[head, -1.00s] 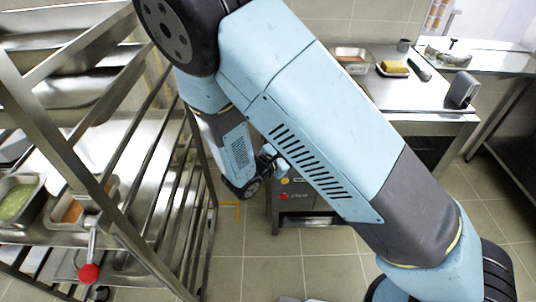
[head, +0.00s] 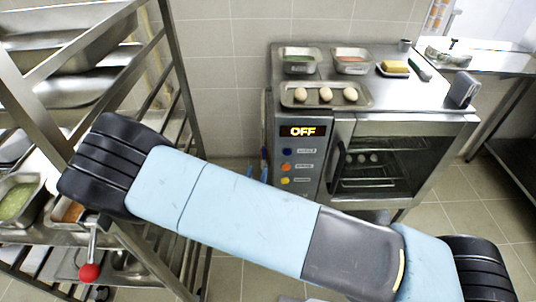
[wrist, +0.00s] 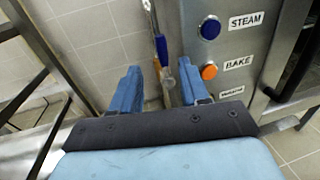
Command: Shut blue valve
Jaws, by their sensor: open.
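A slim blue handle (wrist: 161,48), which looks like the blue valve's lever, stands roughly upright beside the oven's left side in the wrist view. Brass-coloured fittings (wrist: 168,86) show just below it. My gripper (wrist: 159,70) is open and empty, with one blue finger to the left and one to the right of the handle in the picture. I cannot tell how far beyond the fingertips the handle is, or whether they touch. In the head view my arm hides most of this spot; only small blue parts show beside the oven.
The oven (head: 300,200) reads OFF and has blue, orange and yellow buttons close right of my gripper. Trays with eggs and food (head: 325,95) stand on top. A metal rack (head: 180,75) stands on the left, with a red-knobbed lever (head: 89,272). A tiled wall is behind.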

